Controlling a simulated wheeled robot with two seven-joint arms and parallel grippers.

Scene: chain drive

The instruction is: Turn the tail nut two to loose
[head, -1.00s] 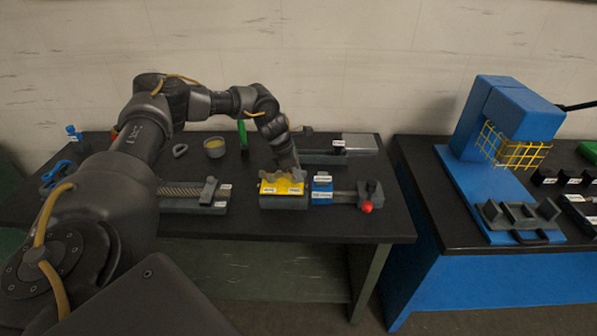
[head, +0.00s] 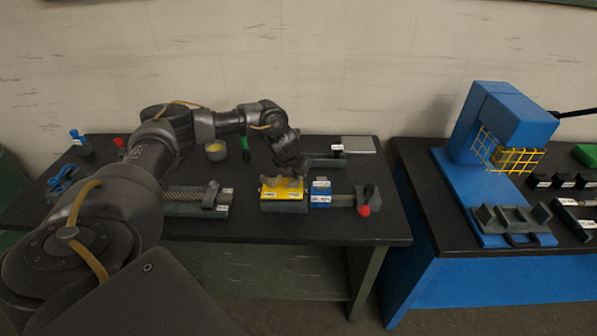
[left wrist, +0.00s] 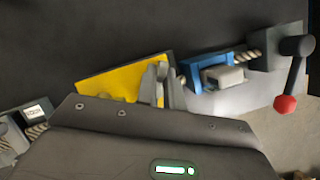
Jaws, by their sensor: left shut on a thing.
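A yellow block (head: 281,192) with white labels sits in a dark base on the left table. A blue labelled block (head: 321,195) stands just right of the yellow one. A threaded rod runs from it to a dark end block with a red-knobbed handle (head: 364,210). My right gripper is not in view.
A grey slide with a threaded rod (head: 184,193) lies to the left, beside my left arm. A cup (head: 216,151) and a green-handled tool (head: 245,146) stand behind. A blue press with a yellow guard (head: 510,155) stands on the right table. The left table's front strip is clear.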

